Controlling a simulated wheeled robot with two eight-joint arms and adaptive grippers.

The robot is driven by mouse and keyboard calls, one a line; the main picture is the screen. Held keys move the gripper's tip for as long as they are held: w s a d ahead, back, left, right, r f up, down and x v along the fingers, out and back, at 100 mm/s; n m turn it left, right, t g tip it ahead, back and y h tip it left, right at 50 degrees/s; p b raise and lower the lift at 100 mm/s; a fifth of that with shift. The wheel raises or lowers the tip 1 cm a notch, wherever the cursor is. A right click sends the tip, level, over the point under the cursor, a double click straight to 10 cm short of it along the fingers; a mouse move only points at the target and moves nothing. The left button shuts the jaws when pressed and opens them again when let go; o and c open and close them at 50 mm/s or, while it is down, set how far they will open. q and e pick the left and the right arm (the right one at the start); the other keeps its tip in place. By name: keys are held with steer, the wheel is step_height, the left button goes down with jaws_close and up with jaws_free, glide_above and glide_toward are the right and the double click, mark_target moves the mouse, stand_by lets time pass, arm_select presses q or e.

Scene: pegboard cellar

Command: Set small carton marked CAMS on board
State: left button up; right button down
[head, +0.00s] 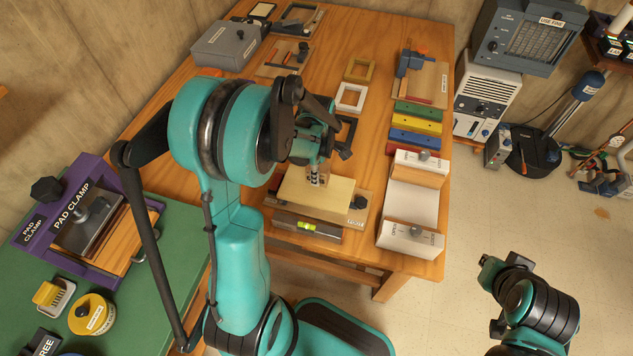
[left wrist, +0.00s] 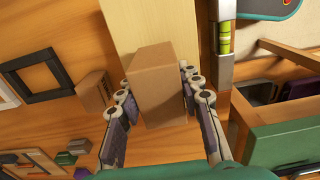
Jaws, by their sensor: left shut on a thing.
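My left gripper (head: 314,178) is shut on a small plain brown carton (left wrist: 160,85), one finger on each side of it in the left wrist view. No lettering shows on its visible faces, so I cannot read CAMS. In the head view the carton is hidden by my gripper and arm. A pale yellow board (head: 330,195) lies near the table's front edge, under my gripper. It also shows in the left wrist view (left wrist: 138,25), behind the carton. I cannot tell whether the carton touches it. My right gripper (head: 492,270) is over the floor at lower right, its jaws unclear.
Another brown box (left wrist: 92,95) stands beside the board. A spirit level (head: 306,226) lies along the board's front. A white tray-like stand (head: 411,205) is to the right, with coloured bars (head: 415,125) behind. Square frames (head: 351,97) lie further back.

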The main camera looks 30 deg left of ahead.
arm_select(q)
steer(key=shift+a+f, duration=0.2)
steer(key=shift+a, duration=0.05)
step_height(320, 180, down, 3)
steer(key=shift+f+b, duration=0.15)
steer(key=shift+b, duration=0.75)
steer(key=shift+f, duration=0.3)
steer(key=shift+f, duration=0.1)
steer(key=o, duration=1.2)
